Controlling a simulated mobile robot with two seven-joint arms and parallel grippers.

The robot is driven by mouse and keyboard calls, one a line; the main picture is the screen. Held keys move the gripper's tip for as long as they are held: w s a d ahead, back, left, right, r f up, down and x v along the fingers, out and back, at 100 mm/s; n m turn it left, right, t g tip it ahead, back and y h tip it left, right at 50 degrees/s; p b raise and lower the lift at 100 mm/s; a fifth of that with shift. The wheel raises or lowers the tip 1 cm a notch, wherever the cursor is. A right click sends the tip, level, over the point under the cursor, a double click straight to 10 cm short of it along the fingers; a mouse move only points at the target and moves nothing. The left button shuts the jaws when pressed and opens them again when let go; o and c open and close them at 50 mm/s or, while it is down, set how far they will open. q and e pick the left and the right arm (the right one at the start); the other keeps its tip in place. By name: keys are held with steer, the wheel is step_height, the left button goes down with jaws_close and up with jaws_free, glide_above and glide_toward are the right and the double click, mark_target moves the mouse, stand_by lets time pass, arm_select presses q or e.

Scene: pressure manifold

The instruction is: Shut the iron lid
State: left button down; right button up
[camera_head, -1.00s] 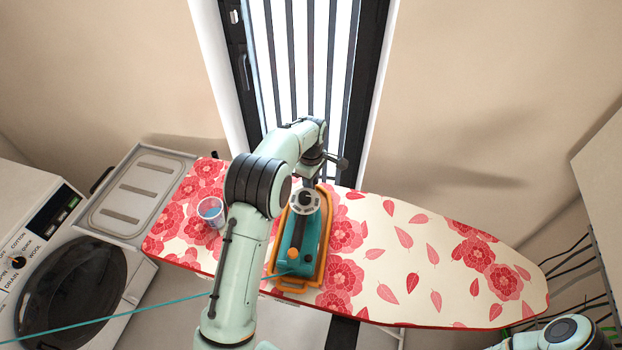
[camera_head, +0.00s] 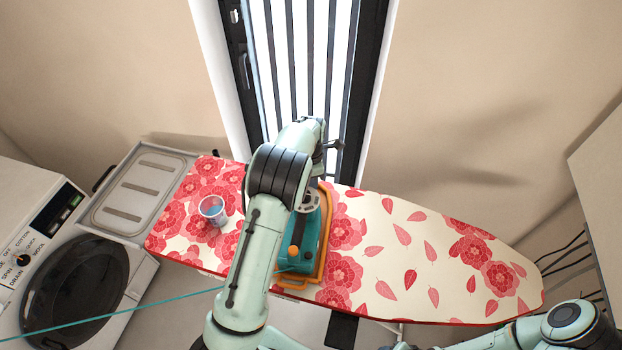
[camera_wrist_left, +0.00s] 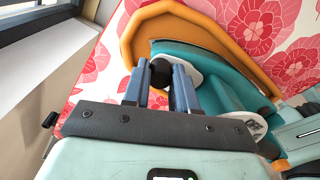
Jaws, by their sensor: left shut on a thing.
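The teal iron (camera_head: 300,252) sits in an orange-rimmed rest (camera_head: 323,258) on the ironing board (camera_head: 440,290), partly covered by my left arm in the head view. In the left wrist view the teal iron (camera_wrist_left: 215,68) shows below my fingers, with the orange rim (camera_wrist_left: 170,12) around its tip. My left gripper (camera_wrist_left: 160,80) is shut on a small dark round piece (camera_wrist_left: 160,71) at the iron's front. A pale flap shows beside the right finger; I cannot tell whether it is the lid or how far open it stands. My right gripper is out of view.
A clear cup (camera_head: 213,209) stands on the board left of the iron. A metal tray (camera_head: 130,200) and a washing machine (camera_head: 75,290) are at the left. A barred window (camera_head: 320,70) is behind. The board's right half is clear.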

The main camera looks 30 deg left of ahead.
arm_select(q)
steer(key=c, duration=0.9)
jaws_free()
step_height(320, 180, up, 13)
steer(key=shift+r, duration=0.2)
steer(key=shift+f, duration=0.1)
